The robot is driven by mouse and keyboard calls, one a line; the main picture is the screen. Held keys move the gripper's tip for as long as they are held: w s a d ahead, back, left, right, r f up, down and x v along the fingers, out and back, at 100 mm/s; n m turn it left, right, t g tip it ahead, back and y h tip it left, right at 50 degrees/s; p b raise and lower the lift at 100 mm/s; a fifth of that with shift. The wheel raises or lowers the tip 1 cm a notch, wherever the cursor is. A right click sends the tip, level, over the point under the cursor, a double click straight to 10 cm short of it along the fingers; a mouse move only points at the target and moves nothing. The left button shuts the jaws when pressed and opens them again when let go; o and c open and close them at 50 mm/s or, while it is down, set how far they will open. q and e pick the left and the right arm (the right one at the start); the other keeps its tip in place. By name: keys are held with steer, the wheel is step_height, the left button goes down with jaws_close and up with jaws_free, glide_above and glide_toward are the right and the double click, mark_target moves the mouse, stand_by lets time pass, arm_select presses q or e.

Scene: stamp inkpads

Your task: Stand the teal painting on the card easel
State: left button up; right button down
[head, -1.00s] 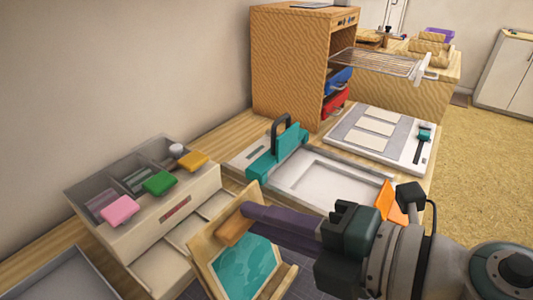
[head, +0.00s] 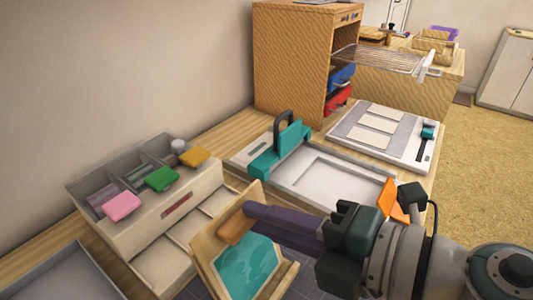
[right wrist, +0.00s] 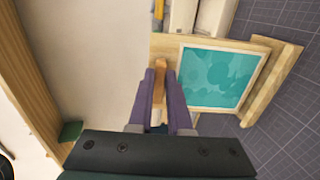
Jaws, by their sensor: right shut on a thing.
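The teal painting (head: 248,268), a teal panel with a pale border, leans face-up against the tilted wooden card easel (head: 205,262). In the right wrist view the painting (right wrist: 222,78) lies over the easel board, with its lower edge close to the easel's front ledge (right wrist: 268,85); I cannot tell if they touch. My right gripper (head: 245,222) is at the painting's upper edge. Its purple fingers are shut on a tan wooden tab (right wrist: 160,82), which appears to be the painting's grip. My left gripper is not in view.
A drawer organiser (head: 150,230) with pink, green and orange pads stands left of the easel. A white tray (head: 330,180) with a teal handled tool (head: 280,148) lies behind. An orange piece (head: 387,198) is near my right arm. A grey tray (head: 65,280) sits lower left.

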steer(key=c, duration=0.8)
jaws_free()
steer(key=shift+o, duration=0.2)
steer(key=v, duration=1)
steer(key=shift+a, duration=0.1)
